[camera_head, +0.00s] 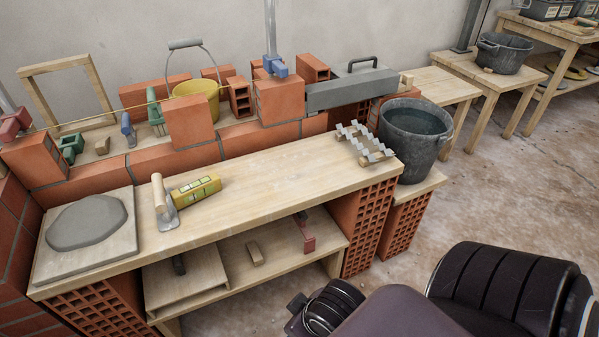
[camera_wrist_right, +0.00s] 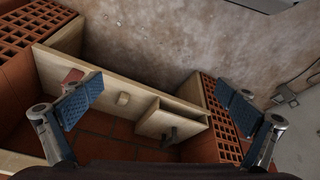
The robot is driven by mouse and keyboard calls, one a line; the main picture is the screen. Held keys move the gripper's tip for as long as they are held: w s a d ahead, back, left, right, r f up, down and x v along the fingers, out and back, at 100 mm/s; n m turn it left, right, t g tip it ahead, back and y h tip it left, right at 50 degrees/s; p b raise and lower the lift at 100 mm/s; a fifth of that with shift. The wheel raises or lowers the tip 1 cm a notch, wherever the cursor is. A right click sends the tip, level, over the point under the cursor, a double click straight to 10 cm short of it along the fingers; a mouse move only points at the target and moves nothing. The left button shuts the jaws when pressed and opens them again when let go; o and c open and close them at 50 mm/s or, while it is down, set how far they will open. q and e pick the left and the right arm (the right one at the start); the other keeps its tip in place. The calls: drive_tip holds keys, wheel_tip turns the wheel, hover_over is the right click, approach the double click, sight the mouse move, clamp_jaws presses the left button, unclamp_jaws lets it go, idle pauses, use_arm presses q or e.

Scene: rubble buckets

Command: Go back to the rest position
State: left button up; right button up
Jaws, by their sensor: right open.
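My right gripper (camera_wrist_right: 158,108) shows in the right wrist view, with its two blue-padded fingers spread wide apart and nothing between them. Behind it, at some distance, is the lower shelf of the workbench. In the head view, dark rounded parts of my own arm fill the bottom right, in front of the bench, and no fingertips show there. My left gripper is in neither view.
A dark bucket (camera_head: 415,140) stands at the bench's right end. A brick wall (camera_head: 150,161) with a yellow bucket (camera_head: 195,100) runs behind the bench. The lower shelf (camera_head: 225,275) holds small items. Hollow brick stacks (camera_head: 362,228) support the bench. Open floor (camera_head: 500,200) lies to the right.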

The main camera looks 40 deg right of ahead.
drive_tip(key=shift+s+f+g, duration=0.2)
drive_tip(key=shift+s+g, duration=0.1)
drive_tip(key=shift+s, duration=0.55)
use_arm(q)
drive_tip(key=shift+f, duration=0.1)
